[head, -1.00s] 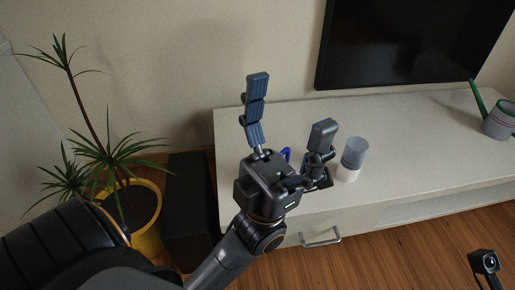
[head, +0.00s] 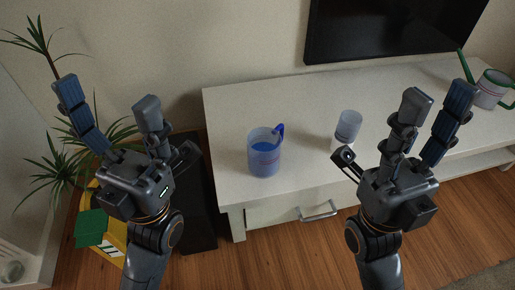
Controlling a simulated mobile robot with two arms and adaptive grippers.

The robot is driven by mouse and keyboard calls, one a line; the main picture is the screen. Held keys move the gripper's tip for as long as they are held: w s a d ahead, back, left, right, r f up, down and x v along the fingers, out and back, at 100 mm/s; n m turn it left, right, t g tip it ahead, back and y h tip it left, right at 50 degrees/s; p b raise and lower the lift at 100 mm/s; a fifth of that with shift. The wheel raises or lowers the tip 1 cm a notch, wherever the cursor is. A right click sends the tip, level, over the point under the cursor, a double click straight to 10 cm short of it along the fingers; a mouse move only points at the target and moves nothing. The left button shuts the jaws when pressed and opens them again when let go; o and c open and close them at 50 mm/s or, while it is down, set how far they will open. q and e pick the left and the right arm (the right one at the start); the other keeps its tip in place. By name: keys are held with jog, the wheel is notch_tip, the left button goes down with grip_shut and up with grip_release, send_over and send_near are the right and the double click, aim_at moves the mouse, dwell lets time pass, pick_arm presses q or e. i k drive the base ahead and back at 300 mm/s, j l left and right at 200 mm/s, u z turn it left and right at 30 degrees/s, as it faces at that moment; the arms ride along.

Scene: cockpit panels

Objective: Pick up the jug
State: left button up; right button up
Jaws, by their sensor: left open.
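The jug (head: 263,160) is see-through blue with a darker blue handle at its upper right. It stands upright on the white cabinet top, near the cabinet's left end, with nothing touching it. My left gripper (head: 108,100) is open and empty, to the left of the jug and off the cabinet's left end in the picture. My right gripper (head: 437,103) is in front of the cabinet's right part, to the right of the jug. Its fingers are apart with nothing between them.
A clear cup with a white lower part (head: 348,126) stands right of the jug. A watering can (head: 491,90) stands at the far right of the white cabinet (head: 222,105). A dark box (head: 200,215) and a potted plant (head: 40,185) are at the left. A screen (head: 390,25) is behind.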

aim_at(264, 144)
jog(key=k+j, duration=0.25)
jog(key=k, duration=0.2)
jog(key=k+j, duration=0.25)
jog(key=k, duration=0.2)
